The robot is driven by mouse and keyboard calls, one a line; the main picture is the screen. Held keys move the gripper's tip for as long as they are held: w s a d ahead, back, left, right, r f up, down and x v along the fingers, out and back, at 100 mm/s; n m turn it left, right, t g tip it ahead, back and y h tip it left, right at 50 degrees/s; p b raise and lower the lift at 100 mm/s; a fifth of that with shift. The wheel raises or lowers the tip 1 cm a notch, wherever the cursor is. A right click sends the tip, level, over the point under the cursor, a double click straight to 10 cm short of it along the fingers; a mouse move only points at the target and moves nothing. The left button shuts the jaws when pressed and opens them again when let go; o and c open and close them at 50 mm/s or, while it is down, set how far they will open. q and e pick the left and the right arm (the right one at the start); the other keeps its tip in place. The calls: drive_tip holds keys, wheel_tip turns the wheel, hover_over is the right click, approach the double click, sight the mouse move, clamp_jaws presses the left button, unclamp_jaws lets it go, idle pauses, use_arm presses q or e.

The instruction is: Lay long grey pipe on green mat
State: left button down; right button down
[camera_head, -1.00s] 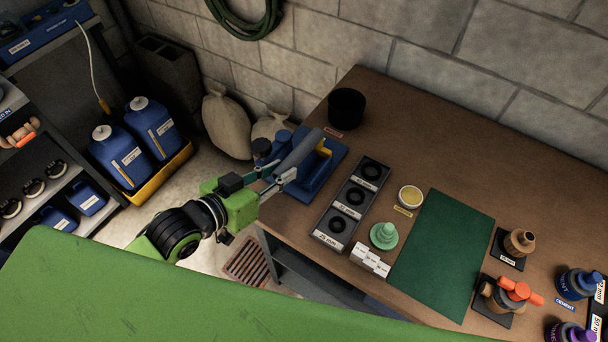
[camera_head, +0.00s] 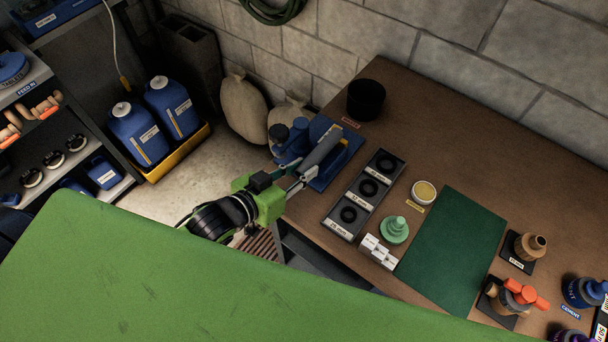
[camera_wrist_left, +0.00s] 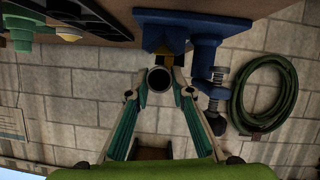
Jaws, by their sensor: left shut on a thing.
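The long grey pipe (camera_head: 321,151) is at the blue holder (camera_head: 346,160) on the left end of the workbench. My left gripper (camera_head: 299,182) is shut on the near end of the pipe. In the left wrist view the pipe's round open end (camera_wrist_left: 159,79) sits between the two fingers, below the blue holder (camera_wrist_left: 175,32) in the picture. Whether the pipe still touches the holder is hard to tell. The green mat (camera_head: 453,246) lies flat and bare at the right of the bench. My right gripper is not in view.
Between pipe and mat stand a black ring tray (camera_head: 344,217), a light green stepped cone (camera_head: 395,229), white blocks (camera_head: 379,252) and a yellow-topped tin (camera_head: 424,192). A black pot (camera_head: 366,99) stands behind. Brown fittings (camera_head: 530,246) flank the mat's right side.

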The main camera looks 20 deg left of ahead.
use_arm(q)
drive_tip(key=shift+f+p, duration=0.65)
drive_tip(key=shift+f, duration=1.35)
drive_tip(key=shift+f, duration=0.1)
drive_tip(key=c, duration=1.8)
unclamp_jaws()
drive_tip(key=shift+f, duration=0.1)
drive_tip(key=shift+f+b, duration=0.25)
drive_tip(key=shift+b, duration=0.55)
drive_tip(key=v, duration=0.4)
drive_tip(key=b+v, duration=0.1)
drive_tip(key=v, duration=0.4)
drive_tip(key=b+v, duration=0.1)
drive_tip(key=v, duration=0.4)
drive_tip(key=shift+d+r, duration=0.25)
drive_tip(key=shift+r, duration=0.1)
